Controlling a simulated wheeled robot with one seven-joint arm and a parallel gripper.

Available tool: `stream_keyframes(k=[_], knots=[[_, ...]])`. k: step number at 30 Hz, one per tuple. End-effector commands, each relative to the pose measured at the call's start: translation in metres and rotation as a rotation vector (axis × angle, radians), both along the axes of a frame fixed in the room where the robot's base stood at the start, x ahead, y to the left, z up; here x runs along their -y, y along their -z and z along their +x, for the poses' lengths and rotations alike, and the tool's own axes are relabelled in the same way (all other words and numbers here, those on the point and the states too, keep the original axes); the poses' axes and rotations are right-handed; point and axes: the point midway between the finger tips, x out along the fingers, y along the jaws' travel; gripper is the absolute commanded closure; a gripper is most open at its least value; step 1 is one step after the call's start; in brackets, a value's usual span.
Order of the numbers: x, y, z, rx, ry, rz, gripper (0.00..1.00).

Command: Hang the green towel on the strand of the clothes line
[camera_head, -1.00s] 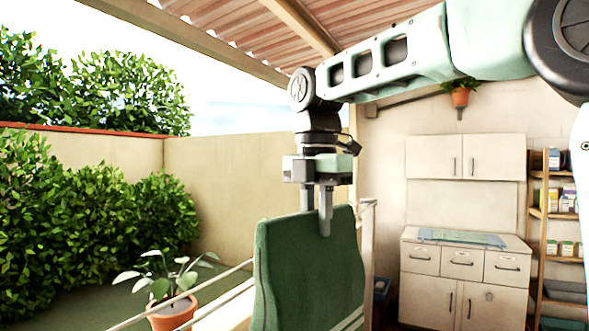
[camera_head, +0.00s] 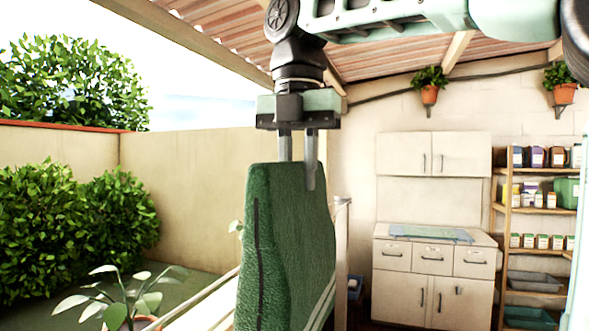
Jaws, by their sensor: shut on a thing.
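The green towel (camera_head: 300,245) hangs upright from my gripper (camera_head: 298,172) in the middle of the head view. The gripper points down and is shut on the towel's top edge. The towel's lower end is cut off by the picture's bottom edge. Pale strands of the clothes line (camera_head: 205,289) run up from the lower left to behind the towel. A pale post of its frame (camera_head: 342,250) shows just right of the towel. The towel hides part of the line, and I cannot tell whether it touches a strand.
A potted plant (camera_head: 130,300) stands at the lower left before bushes (camera_head: 60,220) and a wall. A white cabinet (camera_head: 435,260) with a folded cloth (camera_head: 430,234) on top and a wooden shelf (camera_head: 503,230) stand at the back right. A beamed roof is overhead.

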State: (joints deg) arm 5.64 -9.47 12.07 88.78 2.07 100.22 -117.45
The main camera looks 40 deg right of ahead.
Motion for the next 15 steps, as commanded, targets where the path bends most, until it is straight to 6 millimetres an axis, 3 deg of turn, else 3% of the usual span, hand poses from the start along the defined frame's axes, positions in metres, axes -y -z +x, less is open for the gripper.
stream_keyframes(k=[7,15], knots=[[-0.006,-0.001,0.01,-0.002,-0.001,0.0,1.0],[-0.03,0.0,0.045,-0.005,-0.003,0.002,1.0]])
